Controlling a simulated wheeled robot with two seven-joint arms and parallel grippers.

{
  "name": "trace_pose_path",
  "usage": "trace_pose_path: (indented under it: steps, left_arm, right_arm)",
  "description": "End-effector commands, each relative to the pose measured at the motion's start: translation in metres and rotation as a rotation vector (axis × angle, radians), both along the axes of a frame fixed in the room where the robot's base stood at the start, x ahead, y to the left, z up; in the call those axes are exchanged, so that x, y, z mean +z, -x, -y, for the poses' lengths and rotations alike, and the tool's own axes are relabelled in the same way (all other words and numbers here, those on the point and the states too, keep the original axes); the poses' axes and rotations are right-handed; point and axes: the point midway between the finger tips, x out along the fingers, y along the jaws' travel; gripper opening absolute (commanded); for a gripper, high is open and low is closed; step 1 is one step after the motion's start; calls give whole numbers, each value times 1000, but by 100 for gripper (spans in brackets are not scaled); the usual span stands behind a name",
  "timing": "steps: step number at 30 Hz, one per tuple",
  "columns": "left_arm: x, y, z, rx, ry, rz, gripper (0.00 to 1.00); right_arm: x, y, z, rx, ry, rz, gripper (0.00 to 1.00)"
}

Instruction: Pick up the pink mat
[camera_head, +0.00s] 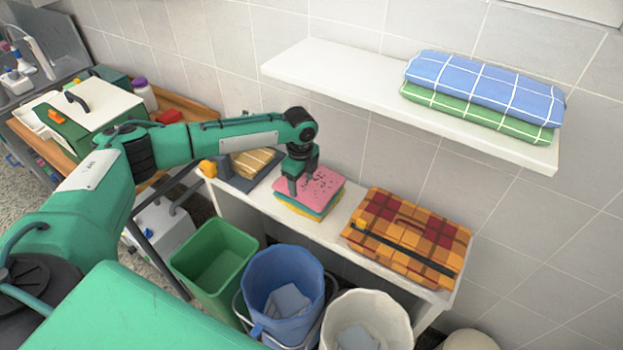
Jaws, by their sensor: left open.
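The pink mat (322,187) lies flat on top of a small stack of folded cloths on the white counter. Teal and yellow layers (309,210) show beneath it. My left gripper (301,187) points down right over the left part of the pink mat, with its jaws open. The fingertips are at or just above the mat; I cannot tell whether they touch it. The gripper hides a little of the mat's left side. My right gripper does not show.
A white wall shelf (340,75) with blue and green checked towels (485,85) hangs above. Green (213,262), blue (283,275) and white (366,315) bins stand in front. A dark tray holds tan cloths (254,162) at left.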

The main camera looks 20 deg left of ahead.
Motion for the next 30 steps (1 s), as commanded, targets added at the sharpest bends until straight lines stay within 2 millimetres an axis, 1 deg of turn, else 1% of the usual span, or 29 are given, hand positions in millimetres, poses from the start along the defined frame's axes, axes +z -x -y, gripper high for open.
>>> trace_pose_path:
  steps: [1,2,5,8,10,12,15,18,19,20,21,23,24,26,27,30]
  left_arm:
    - [-2,0,0,1,-1,-2,62]
    - [-5,0,0,0,0,-1,62]
    - [-18,0,-1,-1,-1,-2,62]
    - [-34,0,-1,0,0,-2,62]
    - [-42,0,-1,0,-1,-2,62]
    - [-46,0,-1,0,0,1,62]
    - [-48,0,-1,1,0,1,62]
    - [-48,0,-1,0,0,1,62]
    - [-48,0,-1,0,0,1,60]
    - [-48,0,-1,0,0,1,54]
    - [-48,0,-1,0,0,1,46]
    - [-48,0,-1,0,0,1,34]
    - [-48,0,-1,0,0,1,26]
    - [-48,0,-1,0,0,1,15]
    - [-48,0,-1,0,0,1,7]
    - [-47,0,-1,0,0,2,6]
  right_arm:
    - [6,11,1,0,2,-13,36]
    - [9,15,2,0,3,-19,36]
    - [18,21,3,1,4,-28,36]
    - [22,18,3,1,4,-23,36]
    - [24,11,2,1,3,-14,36]
    - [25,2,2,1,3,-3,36]
    - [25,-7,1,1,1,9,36]
    - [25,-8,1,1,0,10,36]
    - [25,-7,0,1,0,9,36]
    - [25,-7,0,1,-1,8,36]
    - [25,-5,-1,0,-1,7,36]
    - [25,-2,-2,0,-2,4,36]
    - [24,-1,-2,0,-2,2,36]
    - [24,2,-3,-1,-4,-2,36]
    - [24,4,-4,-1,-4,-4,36]
    - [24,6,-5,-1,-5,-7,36]
